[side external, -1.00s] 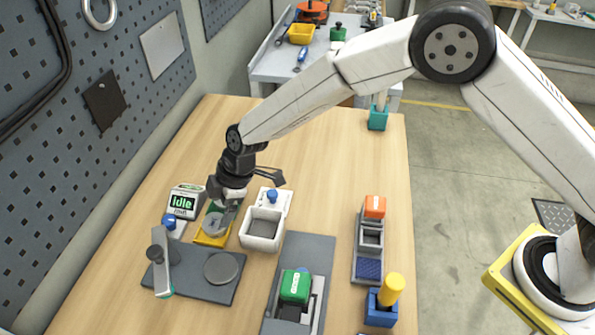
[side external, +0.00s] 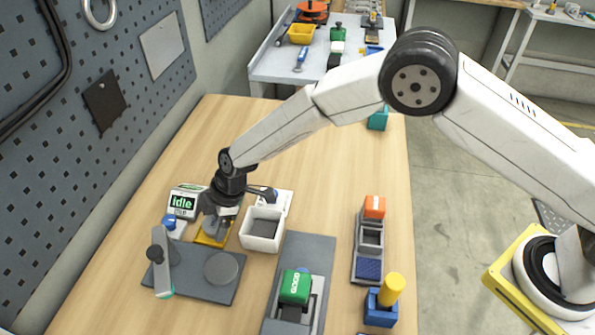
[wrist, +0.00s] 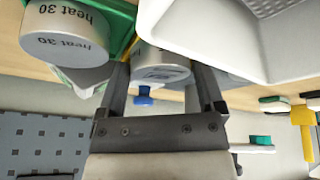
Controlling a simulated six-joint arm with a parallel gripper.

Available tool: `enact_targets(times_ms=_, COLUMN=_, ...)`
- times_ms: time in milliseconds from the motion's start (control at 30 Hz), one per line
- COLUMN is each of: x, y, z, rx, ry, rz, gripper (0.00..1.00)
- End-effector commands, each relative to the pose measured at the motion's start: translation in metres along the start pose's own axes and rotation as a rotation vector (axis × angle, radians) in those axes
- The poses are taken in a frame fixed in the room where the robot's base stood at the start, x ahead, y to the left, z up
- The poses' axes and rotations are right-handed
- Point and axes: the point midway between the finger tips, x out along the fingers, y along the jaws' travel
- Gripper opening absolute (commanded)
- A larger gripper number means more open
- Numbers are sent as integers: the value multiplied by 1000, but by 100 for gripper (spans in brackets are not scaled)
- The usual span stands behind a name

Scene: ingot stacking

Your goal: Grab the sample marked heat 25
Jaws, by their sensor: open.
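In the wrist view, a grey metal cylinder (wrist: 162,65) sits between the two fingers of my gripper (wrist: 160,80). Its marking is too faint to read. I cannot tell whether either finger touches it. A second grey cylinder (wrist: 65,38), marked "heat 30" on its face and side, is at the upper left, outside the left finger. In the side external view, my gripper (side external: 217,222) points down over the yellow tray (side external: 207,241) and hides much of what lies there. The jaws are open. No marking "heat 25" is readable in either view.
A white open bin (side external: 262,240) stands close to the right of my gripper. A display reading "Idle" (side external: 182,203) is to the left. A dark plate with a round disc (side external: 221,268) is in front. A green block (side external: 295,287) and blue holder (side external: 380,308) are further right.

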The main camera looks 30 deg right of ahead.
Motion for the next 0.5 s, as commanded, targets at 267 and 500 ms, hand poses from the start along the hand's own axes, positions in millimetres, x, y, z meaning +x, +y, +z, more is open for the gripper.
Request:
enact_targets(times_ms=267, x=0, y=0, z=0, rx=0, ry=0, rz=0, gripper=87)
enact_targets(times_ms=500, x=0, y=0, z=0, rx=0, ry=0, rz=0, gripper=30)
